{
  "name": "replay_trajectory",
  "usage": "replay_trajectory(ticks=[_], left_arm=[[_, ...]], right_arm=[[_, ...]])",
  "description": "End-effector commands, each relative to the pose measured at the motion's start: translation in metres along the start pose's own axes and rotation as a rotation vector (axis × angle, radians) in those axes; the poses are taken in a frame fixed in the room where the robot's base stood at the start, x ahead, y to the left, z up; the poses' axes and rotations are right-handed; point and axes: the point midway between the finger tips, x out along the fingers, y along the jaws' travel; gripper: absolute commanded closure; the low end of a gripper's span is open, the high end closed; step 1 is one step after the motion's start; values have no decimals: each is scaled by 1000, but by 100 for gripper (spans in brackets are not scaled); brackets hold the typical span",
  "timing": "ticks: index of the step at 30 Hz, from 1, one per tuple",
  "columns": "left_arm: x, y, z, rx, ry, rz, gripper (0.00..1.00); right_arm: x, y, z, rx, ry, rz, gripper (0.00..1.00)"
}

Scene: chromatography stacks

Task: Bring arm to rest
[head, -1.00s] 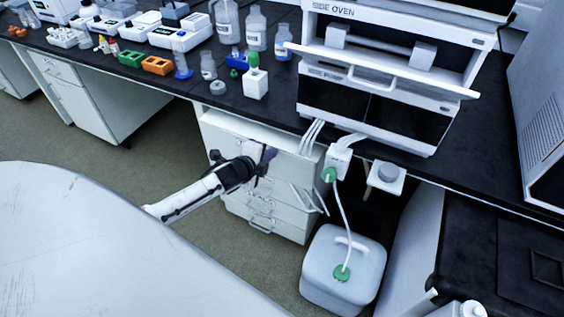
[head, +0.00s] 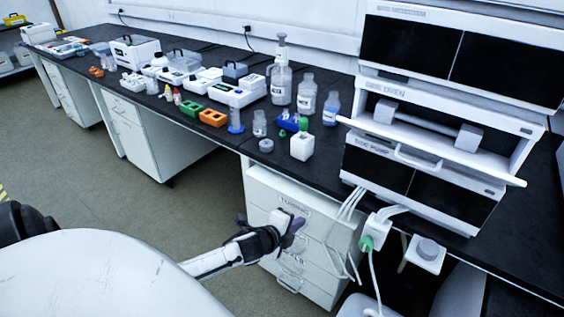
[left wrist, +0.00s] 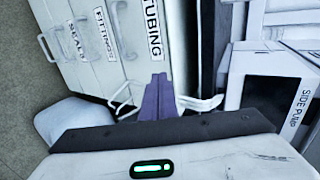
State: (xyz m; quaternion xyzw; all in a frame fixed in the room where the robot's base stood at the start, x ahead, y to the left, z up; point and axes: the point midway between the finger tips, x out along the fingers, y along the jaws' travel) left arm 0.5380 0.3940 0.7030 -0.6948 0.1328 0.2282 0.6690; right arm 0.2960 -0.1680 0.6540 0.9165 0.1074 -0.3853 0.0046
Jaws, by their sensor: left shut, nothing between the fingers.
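My left gripper (head: 299,226) is in front of the white drawer cabinet (head: 262,188) under the bench. Its purple fingers also show in the left wrist view (left wrist: 158,100), pressed together with nothing between them. The drawer labelled TUBING (left wrist: 153,28) is behind the fingers in the left wrist view, beside drawers labelled FITTINGS and SEALS. The drawers look closed. I cannot tell whether the fingertips touch the cabinet. My right gripper is not in view.
The black bench (head: 330,177) carries bottles, racks and the white instrument stack (head: 430,120). White tubes (head: 347,215) and a green-capped fitting (head: 366,243) hang by the cabinet's right side. The floor (head: 110,215) left of my arm is clear.

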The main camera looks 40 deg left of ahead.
Motion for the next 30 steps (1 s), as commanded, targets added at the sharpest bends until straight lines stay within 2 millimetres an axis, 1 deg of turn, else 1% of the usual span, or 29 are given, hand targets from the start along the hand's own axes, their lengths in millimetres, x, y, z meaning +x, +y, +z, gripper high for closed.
replay_trajectory(ticks=[1,3,6,9,12,15,22,23,26,29,30], left_arm=[[-13,1,0,2,2,3,100],[-28,1,0,3,2,3,100],[-45,2,0,1,1,4,100],[-58,2,-1,1,2,4,100],[-66,2,0,1,1,3,100],[-69,1,0,1,1,2,100],[-70,4,-2,-7,2,6,100],[-71,7,-4,-21,6,11,100],[-81,30,-23,-136,29,51,100],[-104,71,-59,-370,61,131,100],[-116,87,-76,-485,71,170,100]], right_arm=[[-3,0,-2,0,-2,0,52],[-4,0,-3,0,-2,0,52],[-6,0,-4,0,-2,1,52],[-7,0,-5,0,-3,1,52],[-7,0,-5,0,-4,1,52],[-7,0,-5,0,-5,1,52],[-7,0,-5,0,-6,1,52],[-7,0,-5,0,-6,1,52],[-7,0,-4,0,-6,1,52],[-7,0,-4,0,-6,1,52],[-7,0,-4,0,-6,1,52]])
